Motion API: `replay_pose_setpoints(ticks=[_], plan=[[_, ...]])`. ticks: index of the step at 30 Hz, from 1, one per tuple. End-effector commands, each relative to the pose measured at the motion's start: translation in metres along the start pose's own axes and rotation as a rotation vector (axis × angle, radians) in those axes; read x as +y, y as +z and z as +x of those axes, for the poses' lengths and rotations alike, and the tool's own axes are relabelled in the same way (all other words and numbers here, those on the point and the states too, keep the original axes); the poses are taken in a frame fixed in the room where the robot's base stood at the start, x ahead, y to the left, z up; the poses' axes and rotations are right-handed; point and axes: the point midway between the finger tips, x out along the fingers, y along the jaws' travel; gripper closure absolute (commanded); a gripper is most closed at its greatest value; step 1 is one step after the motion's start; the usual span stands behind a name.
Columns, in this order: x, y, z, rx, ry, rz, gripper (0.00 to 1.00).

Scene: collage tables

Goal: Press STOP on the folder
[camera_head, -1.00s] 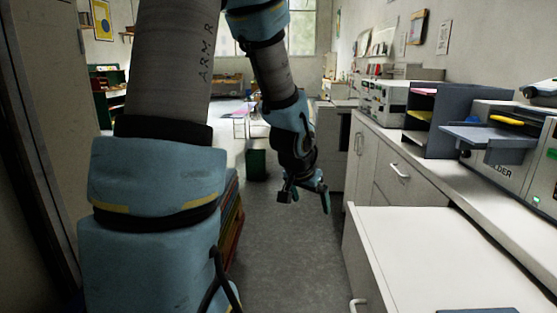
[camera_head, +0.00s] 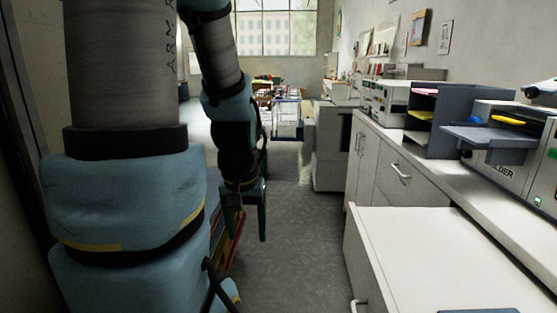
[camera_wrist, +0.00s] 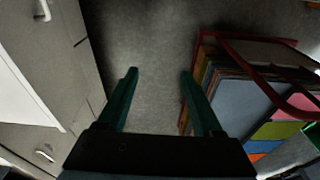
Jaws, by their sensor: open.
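The folder (camera_head: 515,168) is the pale machine on the counter at the right edge of the head view, with part of its name on the front and a grey tray sticking out. A small green-lit spot (camera_head: 537,200) shows on its front, but I cannot make out a STOP button, and the machine is cut off by the frame. My gripper (camera_head: 250,205) hangs over the aisle, left of the counter and well apart from the folder. In the wrist view its two green fingers (camera_wrist: 158,76) are spread, with only floor between them.
A white-topped cabinet (camera_head: 435,255) stands in the right foreground. A dark shelf unit (camera_head: 437,125) stands beside the folder. A red-framed rack of coloured boards (camera_wrist: 245,100) is close to my gripper's right in the wrist view. The grey aisle floor (camera_head: 295,225) is free.

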Motion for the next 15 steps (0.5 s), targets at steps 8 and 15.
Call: replay_pose_setpoints(ticks=[8,15], plan=[[0.0001,-0.0003,0.0000,0.001,0.000,0.001,0.65],[0.0001,-0.0004,0.0001,0.001,0.000,0.001,0.92]])
